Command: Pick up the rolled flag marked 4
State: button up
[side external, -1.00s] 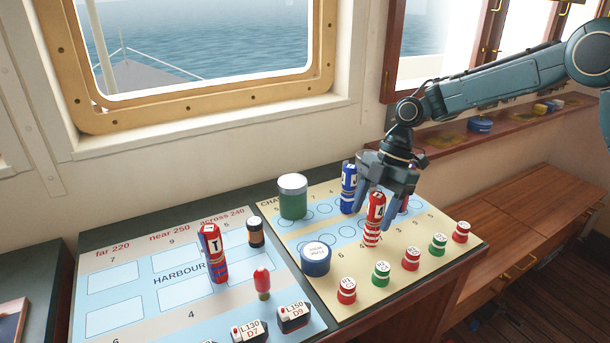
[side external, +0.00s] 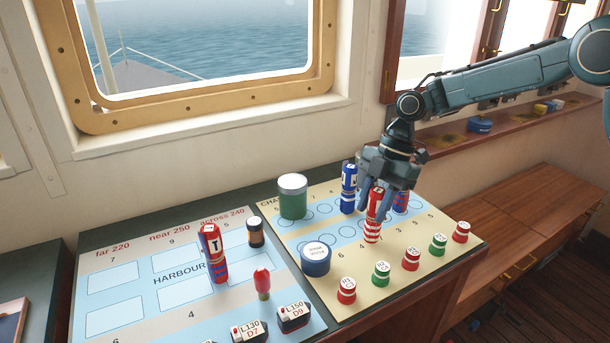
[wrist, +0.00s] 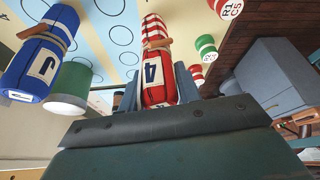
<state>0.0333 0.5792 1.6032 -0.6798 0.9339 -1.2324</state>
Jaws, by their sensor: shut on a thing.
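The rolled flag marked 4 (side external: 373,229) is red with a white label and a red-and-white striped lower part. It stands upright on the chart at the right. My gripper (side external: 377,200) is over it from above, with its fingers down on either side of the flag's upper part. In the wrist view the flag (wrist: 157,80) sits between the fingers, its "4" label facing the camera, and my gripper (wrist: 158,84) is shut on it. I cannot tell whether the flag's base touches the chart.
A blue flag marked J (side external: 348,188) stands close on the left. Another red-and-blue flag (side external: 400,200) is partly hidden behind my gripper. A green cylinder (side external: 293,200), a blue round tin (side external: 316,262) and several red and green buoys (side external: 381,273) stand around. A flag marked T (side external: 214,255) is farther left.

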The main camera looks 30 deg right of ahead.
jog(key=shift+r, duration=4.4)
jog(key=shift+w, duration=0.1)
